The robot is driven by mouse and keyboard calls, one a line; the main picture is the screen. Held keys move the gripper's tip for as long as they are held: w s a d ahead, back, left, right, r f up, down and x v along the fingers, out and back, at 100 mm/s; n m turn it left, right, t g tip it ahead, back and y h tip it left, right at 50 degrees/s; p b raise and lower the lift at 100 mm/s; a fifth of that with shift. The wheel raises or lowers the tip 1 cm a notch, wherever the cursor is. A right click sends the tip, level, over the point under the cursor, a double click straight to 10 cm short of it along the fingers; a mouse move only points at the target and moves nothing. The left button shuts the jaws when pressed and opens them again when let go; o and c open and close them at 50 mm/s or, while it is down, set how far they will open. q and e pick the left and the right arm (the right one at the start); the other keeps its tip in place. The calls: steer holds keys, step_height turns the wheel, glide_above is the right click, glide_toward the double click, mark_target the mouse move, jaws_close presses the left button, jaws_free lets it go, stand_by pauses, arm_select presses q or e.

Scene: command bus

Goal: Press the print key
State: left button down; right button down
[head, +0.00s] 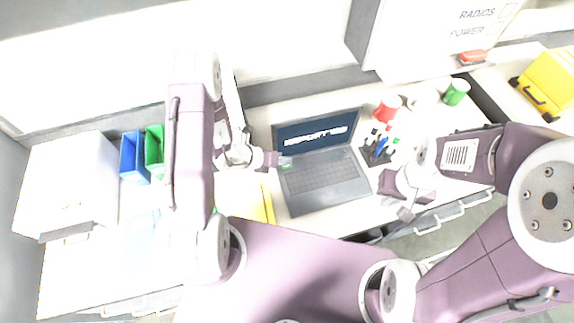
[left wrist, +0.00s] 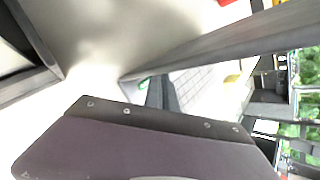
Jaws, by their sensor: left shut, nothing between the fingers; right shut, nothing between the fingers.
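An open dark laptop (head: 325,182) stands on the white worktop, its screen (head: 317,131) lit with large white lettering. A small pale green patch (head: 286,162) shows at the upper left corner of its keyboard deck; I cannot read any label that marks a print key. My left gripper (head: 277,160) is shut and empty, with its tip at or just above that corner; contact cannot be told. In the left wrist view a bit of green (left wrist: 144,83) shows beside the dark fingers. My right gripper (head: 406,214) is shut and empty, right of the laptop near the worktop's front edge.
A pen holder (head: 378,155), a red cup (head: 387,107) and a green cup (head: 456,92) stand right of the laptop. A white box-shaped machine (head: 65,180), a blue bin (head: 133,157) and a green bin (head: 154,148) stand at left. A yellow case (head: 550,82) is far right.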

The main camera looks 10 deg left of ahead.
mark_target(284, 167)
stand_by(0.3)
arm_select(q)
steer(key=shift+f+b, duration=0.45)
steer(key=shift+b, duration=0.05)
steer(key=shift+f+b, duration=0.35)
stand_by(0.4)
steer(key=shift+r, duration=0.15)
steer(key=shift+r+p, duration=0.6)
steer(key=shift+r, duration=0.05)
step_height(284, 167, up, 5)
steer(key=p, duration=0.4)
steer(key=shift+r, duration=0.1)
stand_by(0.7)
